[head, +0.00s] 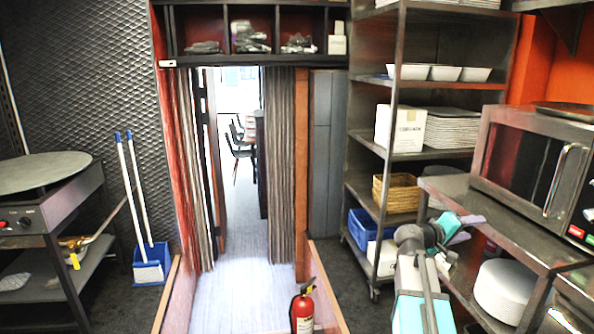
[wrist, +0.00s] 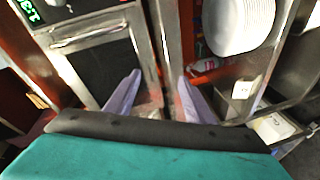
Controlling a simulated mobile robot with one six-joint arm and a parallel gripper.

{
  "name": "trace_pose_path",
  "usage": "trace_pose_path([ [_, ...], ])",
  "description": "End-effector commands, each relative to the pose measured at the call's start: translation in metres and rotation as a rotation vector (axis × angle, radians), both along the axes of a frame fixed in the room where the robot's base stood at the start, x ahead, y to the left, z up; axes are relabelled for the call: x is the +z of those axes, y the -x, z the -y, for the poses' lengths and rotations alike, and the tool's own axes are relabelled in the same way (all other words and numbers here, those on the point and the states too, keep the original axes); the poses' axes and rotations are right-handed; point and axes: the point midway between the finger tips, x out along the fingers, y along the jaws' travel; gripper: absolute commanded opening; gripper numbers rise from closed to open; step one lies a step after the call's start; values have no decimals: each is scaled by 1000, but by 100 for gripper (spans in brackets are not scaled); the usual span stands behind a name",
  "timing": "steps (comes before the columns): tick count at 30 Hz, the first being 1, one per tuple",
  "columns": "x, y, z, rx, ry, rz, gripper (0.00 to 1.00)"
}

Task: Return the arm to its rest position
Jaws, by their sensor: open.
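My gripper (head: 467,229) is at the lower right of the head view, at the end of my grey and teal arm. It is in front of the metal counter with the microwave. In the wrist view my gripper (wrist: 159,76) shows two pale purple fingers, spread apart with nothing between them. The microwave (head: 530,165) stands above and to the right of my gripper in the head view. Whether any finger touches the counter is hard to tell.
A stack of white plates (head: 503,290) sits on the lower shelf at right. A metal rack (head: 398,110) holds bowls, trays and a basket. A fire extinguisher (head: 303,312) stands low in the middle.

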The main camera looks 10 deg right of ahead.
Motion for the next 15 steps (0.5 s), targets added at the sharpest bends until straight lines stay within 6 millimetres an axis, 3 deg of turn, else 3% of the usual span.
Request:
trace_pose_path([
  [6,-65,-19,-36,50,-90,-70,49],
  [15,-158,-25,-89,99,-224,-167,49],
])
